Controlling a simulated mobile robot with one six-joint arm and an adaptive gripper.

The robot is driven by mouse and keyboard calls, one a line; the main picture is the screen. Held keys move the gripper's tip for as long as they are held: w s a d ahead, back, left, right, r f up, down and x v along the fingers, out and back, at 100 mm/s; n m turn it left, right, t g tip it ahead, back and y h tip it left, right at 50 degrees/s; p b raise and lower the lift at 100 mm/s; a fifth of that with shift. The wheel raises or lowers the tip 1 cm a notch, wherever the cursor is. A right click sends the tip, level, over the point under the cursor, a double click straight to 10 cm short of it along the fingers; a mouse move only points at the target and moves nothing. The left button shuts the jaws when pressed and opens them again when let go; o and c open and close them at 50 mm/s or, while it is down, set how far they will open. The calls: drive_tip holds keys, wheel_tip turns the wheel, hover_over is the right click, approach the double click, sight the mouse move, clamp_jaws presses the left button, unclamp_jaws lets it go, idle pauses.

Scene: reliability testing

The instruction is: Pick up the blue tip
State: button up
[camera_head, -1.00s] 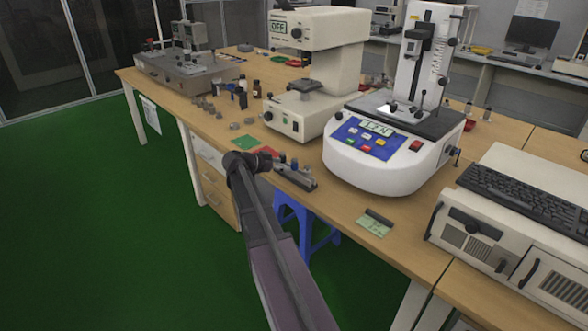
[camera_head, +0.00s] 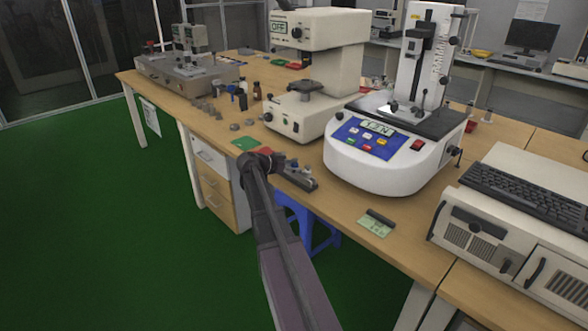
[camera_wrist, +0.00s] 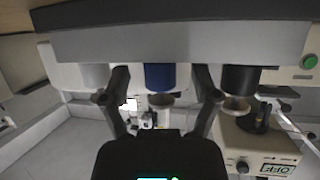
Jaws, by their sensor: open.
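The blue tip (camera_wrist: 160,77) sits in the middle of the wrist view, against a grey holder bar (camera_wrist: 180,42). A white tip (camera_wrist: 95,76) is on its left and a black tip (camera_wrist: 240,79) on its right. My gripper (camera_wrist: 161,88) is open, one finger on each side of the blue tip, with visible gaps. In the head view the holder (camera_head: 300,179) lies near the table's front edge, at the end of my arm. My gripper's fingers are hidden there, and I cannot tell the tip colours clearly.
A white tester with a blue panel (camera_head: 365,140) stands right of the holder, and a beige OFF machine (camera_head: 318,40) behind it. A green card (camera_head: 245,143) lies left, a small meter (camera_head: 376,224) right. A blue stool (camera_head: 318,234) is under the table edge.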

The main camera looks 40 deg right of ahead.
drive_tip(key=shift+c, duration=0.2)
idle(0.3)
clamp_jaws()
drive_tip(key=shift+r, duration=0.15)
wheel_tip(320, 180, up, 3)
drive_tip(key=p, duration=0.3)
drive_tip(key=s+a+r+p, duration=0.1)
drive_tip(key=s+a, duration=0.2)
drive_tip(key=s, duration=0.4)
drive_tip(key=s+a+p, duration=0.1)
drive_tip(key=s+a, duration=0.3)
drive_tip(key=s, duration=0.3)
drive_tip(key=shift+s+a+r, duration=0.15)
drive_tip(key=shift+r, duration=0.25)
drive_tip(key=shift+a, duration=0.15)
idle(0.4)
